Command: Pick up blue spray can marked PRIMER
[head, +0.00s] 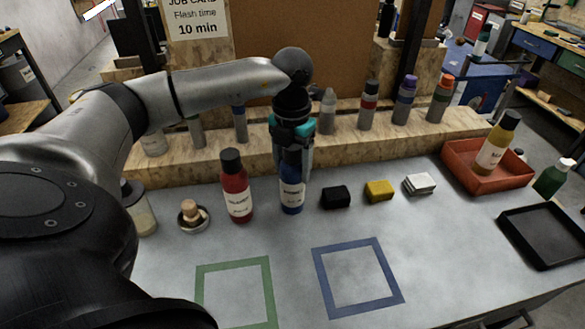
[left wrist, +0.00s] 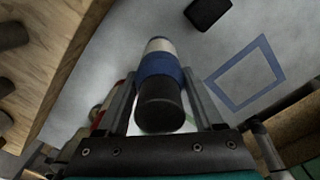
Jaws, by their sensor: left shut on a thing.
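The blue spray can (head: 292,200) with a white label band is upright at the bench's middle, right of a red spray can (head: 237,188). The lettering on its label is too small to read surely. My left gripper (head: 293,168) comes down from above and is shut on the blue can, with a finger on each side. In the left wrist view the blue can (left wrist: 158,66) sits between the fingers (left wrist: 158,82), its black cap towards the camera. I cannot tell whether its base touches the bench. My right gripper is not in view.
A black block (head: 335,197), a yellow block (head: 379,191) and a white block (head: 420,184) lie to the right. Behind, a wooden ledge (head: 345,122) holds several cans. A red tray (head: 462,171) and black tray (head: 548,236) stand right. The blue square outline (head: 325,276) is empty.

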